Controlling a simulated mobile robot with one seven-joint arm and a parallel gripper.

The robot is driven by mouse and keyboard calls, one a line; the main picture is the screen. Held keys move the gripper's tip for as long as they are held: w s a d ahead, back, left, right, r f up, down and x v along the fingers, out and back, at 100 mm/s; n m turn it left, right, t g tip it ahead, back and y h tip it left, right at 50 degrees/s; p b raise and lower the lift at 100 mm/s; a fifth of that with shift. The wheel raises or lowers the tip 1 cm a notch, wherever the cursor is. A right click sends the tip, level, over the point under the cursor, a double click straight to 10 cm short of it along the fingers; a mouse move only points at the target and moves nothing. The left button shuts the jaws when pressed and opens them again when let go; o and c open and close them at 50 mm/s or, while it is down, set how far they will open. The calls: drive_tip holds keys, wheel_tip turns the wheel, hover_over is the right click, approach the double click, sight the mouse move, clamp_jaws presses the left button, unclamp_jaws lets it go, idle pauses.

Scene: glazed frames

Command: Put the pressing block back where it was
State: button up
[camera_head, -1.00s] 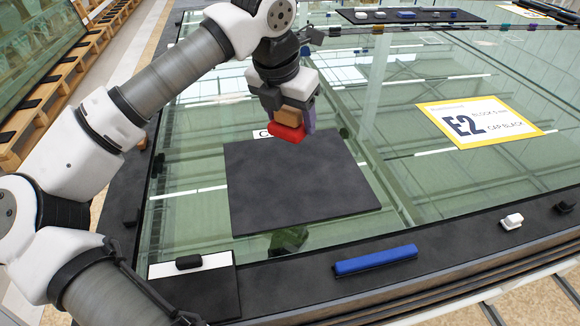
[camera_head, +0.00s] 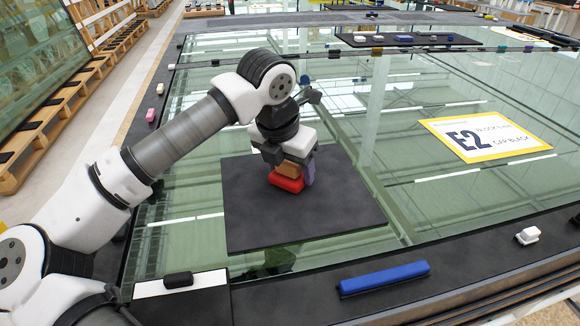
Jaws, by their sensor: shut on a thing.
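My gripper (camera_head: 290,168) is shut on a small block, which I take to be the pressing block (camera_head: 286,183). The block has a red lower part and an orange-brown upper part. A purple upright piece shows at its right side, and I cannot tell if it is a finger. The gripper points down over the upper middle of a black square mat (camera_head: 300,220) lying on the glass. The block is upright and close to the mat; I cannot tell if it touches. The gripper hides the mat behind it.
A blue bar (camera_head: 385,278) and a white block (camera_head: 528,236) lie on the dark front edge. A black block (camera_head: 178,280) lies on a white strip at the lower left. A yellow-bordered E2 card (camera_head: 484,137) lies on the glass, with a tray (camera_head: 405,40) of blocks beyond.

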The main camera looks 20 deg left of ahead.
drive_tip(key=shift+f, duration=0.2)
drive_tip(key=o, duration=1)
drive_tip(key=shift+r, duration=0.1)
drive_tip(key=shift+c, duration=0.2)
drive_tip(key=shift+r, duration=0.1)
drive_tip(key=shift+r, duration=0.2)
drive_tip(key=v, duration=1.1)
drive_tip(key=shift+r+b, duration=0.3)
drive_tip(key=shift+r, duration=0.05)
drive_tip(key=shift+s, duration=0.15)
